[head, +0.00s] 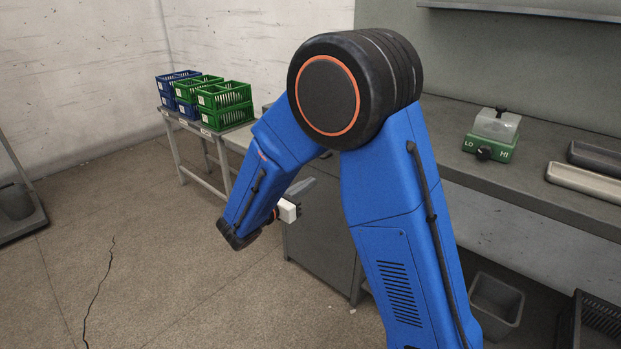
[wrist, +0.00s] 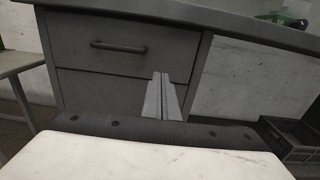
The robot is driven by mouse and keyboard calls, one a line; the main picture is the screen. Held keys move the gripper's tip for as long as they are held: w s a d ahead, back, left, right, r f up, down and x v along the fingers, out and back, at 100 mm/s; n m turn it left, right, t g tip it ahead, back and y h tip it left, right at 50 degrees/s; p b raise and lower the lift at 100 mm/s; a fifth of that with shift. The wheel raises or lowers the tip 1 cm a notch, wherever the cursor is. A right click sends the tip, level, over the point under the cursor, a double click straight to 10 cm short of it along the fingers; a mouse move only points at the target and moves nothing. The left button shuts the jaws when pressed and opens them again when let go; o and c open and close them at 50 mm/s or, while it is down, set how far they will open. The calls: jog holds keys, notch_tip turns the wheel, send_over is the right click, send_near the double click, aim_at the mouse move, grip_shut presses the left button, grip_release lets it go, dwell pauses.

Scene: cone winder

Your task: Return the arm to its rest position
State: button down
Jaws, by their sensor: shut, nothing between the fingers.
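My blue arm fills the middle of the head view, bent at its black joint with the forearm angled down to the left. My gripper (wrist: 162,97) shows in the wrist view as two grey fingers pressed together, with nothing between them. It points toward the grey drawer front (wrist: 125,65) of the workbench and looks apart from it. In the head view the gripper (head: 300,187) is only partly visible behind the forearm, as a grey tip beside a white block on the wrist.
A grey workbench (head: 560,165) runs along the right, carrying a green LO/HI device (head: 490,148) and trays (head: 585,182). Green crates (head: 225,95) and blue crates (head: 180,75) stand on a side table. A bin (head: 495,300) sits under the bench.

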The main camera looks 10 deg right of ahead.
jog(key=s+d+r+m+g+y, duration=0.2)
jog(key=s+d+m+g+y, duration=0.3)
jog(key=s+d+m+g, duration=0.75)
jog(key=s+a+r+m+t+y, duration=0.1)
jog(key=s+m+t+y, duration=0.5)
jog(key=s, duration=1.7)
jog(key=shift+s+a+r+m+t+y, duration=0.2)
jog(key=shift+s+m+t+y, duration=0.2)
jog(key=shift+m+y, duration=2.2)
jog(key=shift+d+m+h, duration=0.2)
jog(key=shift+m+h, duration=0.55)
jog(key=shift+h, duration=0.05)
